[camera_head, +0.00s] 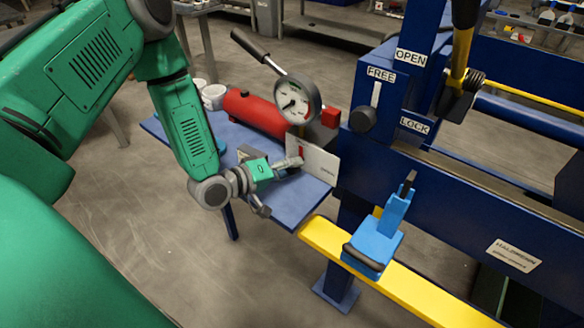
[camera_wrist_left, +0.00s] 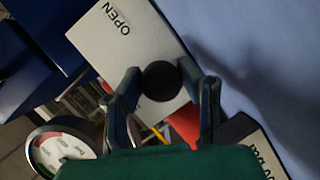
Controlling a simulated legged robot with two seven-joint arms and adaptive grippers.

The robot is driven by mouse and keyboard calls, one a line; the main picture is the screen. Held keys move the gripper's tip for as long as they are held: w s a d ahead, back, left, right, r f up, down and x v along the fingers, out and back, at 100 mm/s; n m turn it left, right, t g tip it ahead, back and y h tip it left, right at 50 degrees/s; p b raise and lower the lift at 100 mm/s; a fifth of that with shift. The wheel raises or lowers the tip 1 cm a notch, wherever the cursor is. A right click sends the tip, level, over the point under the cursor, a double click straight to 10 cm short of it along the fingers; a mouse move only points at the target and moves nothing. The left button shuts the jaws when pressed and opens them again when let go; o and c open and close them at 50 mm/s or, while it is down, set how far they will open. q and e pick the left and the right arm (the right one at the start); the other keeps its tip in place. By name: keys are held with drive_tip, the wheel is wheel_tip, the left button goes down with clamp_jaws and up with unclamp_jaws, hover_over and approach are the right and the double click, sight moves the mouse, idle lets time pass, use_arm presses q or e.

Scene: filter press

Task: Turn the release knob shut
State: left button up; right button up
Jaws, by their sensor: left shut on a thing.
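The release knob (camera_wrist_left: 161,82) is a round black knob in front of a white plate (camera_wrist_left: 125,42) marked OPEN in the left wrist view. My left gripper (camera_wrist_left: 163,72) has one finger on each side of the knob and is shut on it. In the head view the left gripper (camera_head: 287,166) reaches over the blue side table to the white plate (camera_head: 318,160). The knob is hidden there behind the fingers. A round pressure gauge (camera_head: 297,101) stands just above the gripper, and its dial (camera_wrist_left: 60,150) shows at the lower left of the wrist view. My right gripper is not in view.
A red cylinder (camera_head: 258,115) and a pump lever (camera_head: 250,45) lie behind the gripper. The blue press frame (camera_head: 470,190) with FREE and LOCK labels fills the right. A blue clamp-like part (camera_head: 378,243) sits on a yellow rail (camera_head: 420,295).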

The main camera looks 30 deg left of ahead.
use_arm(q)
drive_tip(key=shift+a, duration=0.15)
drive_tip(key=o, duration=1)
drive_tip(key=shift+o, duration=0.8)
drive_tip(key=shift+a, duration=0.1)
drive_tip(key=shift+s+a, duration=0.1)
drive_tip(key=shift+s, duration=0.15)
drive_tip(key=v, duration=1)
drive_tip(key=shift+s+a, duration=0.15)
drive_tip(key=shift+s+a+r, duration=0.15)
drive_tip(key=shift+s, duration=0.35)
